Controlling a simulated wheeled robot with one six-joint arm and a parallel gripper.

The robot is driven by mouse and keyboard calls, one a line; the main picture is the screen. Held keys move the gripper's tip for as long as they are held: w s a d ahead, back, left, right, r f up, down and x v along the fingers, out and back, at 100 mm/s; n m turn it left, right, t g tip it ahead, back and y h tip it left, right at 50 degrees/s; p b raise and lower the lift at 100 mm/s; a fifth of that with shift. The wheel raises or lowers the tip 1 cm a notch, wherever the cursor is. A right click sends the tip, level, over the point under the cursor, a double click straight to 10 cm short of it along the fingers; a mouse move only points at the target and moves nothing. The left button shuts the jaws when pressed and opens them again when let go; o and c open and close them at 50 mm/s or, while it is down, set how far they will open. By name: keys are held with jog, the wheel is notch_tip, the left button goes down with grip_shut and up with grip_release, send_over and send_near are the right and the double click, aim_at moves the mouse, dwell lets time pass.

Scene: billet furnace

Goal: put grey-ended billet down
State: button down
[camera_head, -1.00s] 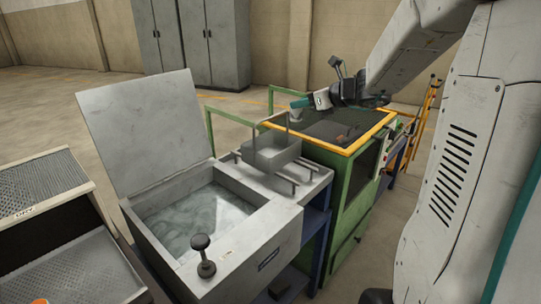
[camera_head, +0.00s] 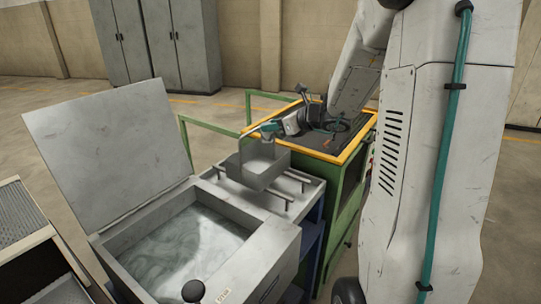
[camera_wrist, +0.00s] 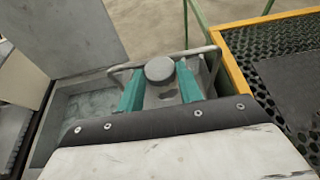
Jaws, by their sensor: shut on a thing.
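The grey-ended billet (camera_wrist: 160,69) shows in the wrist view as a round grey end between the two teal fingers of my gripper (camera_wrist: 172,88), which is shut on it. In the head view my gripper (camera_head: 270,127) is over the grey basket (camera_head: 258,168), close to its wire handle. I cannot make out the billet there. The basket's handle (camera_wrist: 122,70) passes behind and around the fingers in the wrist view. I cannot tell whether the billet touches the basket, and the basket's floor is mostly hidden.
An open tank of liquid (camera_head: 185,240) stands in front of the basket, its lid (camera_head: 105,150) raised at the left. Rack bars (camera_head: 285,192) lie right of the basket. A green machine with a yellow rim (camera_head: 340,157) stands behind, under my arm. Grey cabinets (camera_head: 155,45) stand farther back.

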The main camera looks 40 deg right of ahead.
notch_tip(320, 180, down, 10)
jog(key=shift+r, duration=0.1)
dwell(0.4)
jog(key=shift+f, duration=0.25)
jog(key=shift+f, duration=0.35)
jog(key=c, duration=0.9)
grip_release()
jog(key=shift+c, duration=0.2)
